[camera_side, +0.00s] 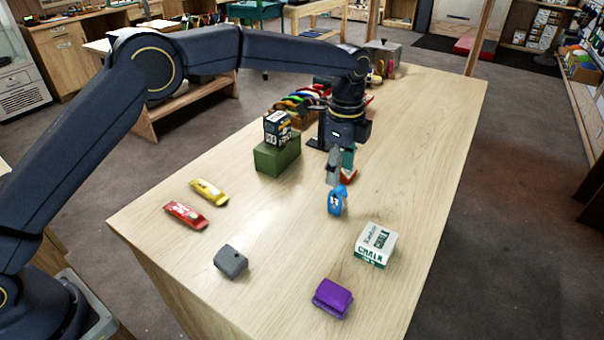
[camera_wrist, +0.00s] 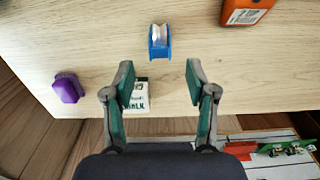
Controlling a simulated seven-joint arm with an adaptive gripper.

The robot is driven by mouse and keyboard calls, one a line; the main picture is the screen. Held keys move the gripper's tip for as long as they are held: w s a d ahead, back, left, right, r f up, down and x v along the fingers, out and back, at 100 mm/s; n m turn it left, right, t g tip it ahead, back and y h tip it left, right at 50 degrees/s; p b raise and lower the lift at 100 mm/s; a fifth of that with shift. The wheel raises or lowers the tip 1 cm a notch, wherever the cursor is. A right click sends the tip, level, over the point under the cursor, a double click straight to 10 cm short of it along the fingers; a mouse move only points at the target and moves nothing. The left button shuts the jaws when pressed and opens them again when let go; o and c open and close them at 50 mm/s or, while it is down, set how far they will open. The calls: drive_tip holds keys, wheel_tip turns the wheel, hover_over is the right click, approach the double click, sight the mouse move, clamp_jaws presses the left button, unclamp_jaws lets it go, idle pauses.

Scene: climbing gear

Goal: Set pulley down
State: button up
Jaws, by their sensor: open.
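The blue pulley (camera_side: 337,199) with a pale wheel stands on the wooden table and appears to rest on it. In the wrist view the pulley (camera_wrist: 160,42) lies beyond the fingertips, centred between their lines. My gripper (camera_side: 335,180) is just above and behind the pulley in the side view and partly overlaps it. In the wrist view my gripper (camera_wrist: 159,72) has its two green-padded fingers wide apart with nothing held between them. Whether a finger touches the pulley cannot be told.
A white chalk box (camera_side: 376,244), a purple block (camera_side: 332,299) and a grey block (camera_side: 231,261) lie nearer. Red (camera_side: 185,214) and yellow (camera_side: 208,192) bars lie left. A green box (camera_side: 277,155) carries a small carton (camera_side: 277,127). An orange item (camera_wrist: 247,12) is near the pulley.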

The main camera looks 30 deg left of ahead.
drive_tip(key=s+a+r+n+t, duration=0.1)
drive_tip(key=s+a+r, duration=0.1)
drive_tip(key=r, duration=0.3)
drive_tip(key=s+a+r+n, duration=0.1)
drive_tip(key=a+r+n, duration=0.15)
drive_tip(key=r, duration=0.35)
drive_tip(key=s+a+r+n+t, duration=0.2)
drive_tip(key=s+a+r+n, duration=0.35)
drive_tip(key=s+a, duration=0.45)
drive_tip(key=s+a+f+n+t, duration=0.1)
drive_tip(key=s+a+f+n, duration=0.1)
drive_tip(key=s, duration=0.7)
drive_tip(key=s+a+f+n+t, duration=0.1)
drive_tip(key=s+a+f+n, duration=0.1)
drive_tip(key=s+a+n, duration=0.3)
drive_tip(key=s+n, duration=0.2)
drive_tip(key=s, duration=0.2)
drive_tip(key=shift+s+a+f+t, duration=0.15)
drive_tip(key=shift+s+a+t, duration=0.1)
drive_tip(key=shift+a+t, duration=0.05)
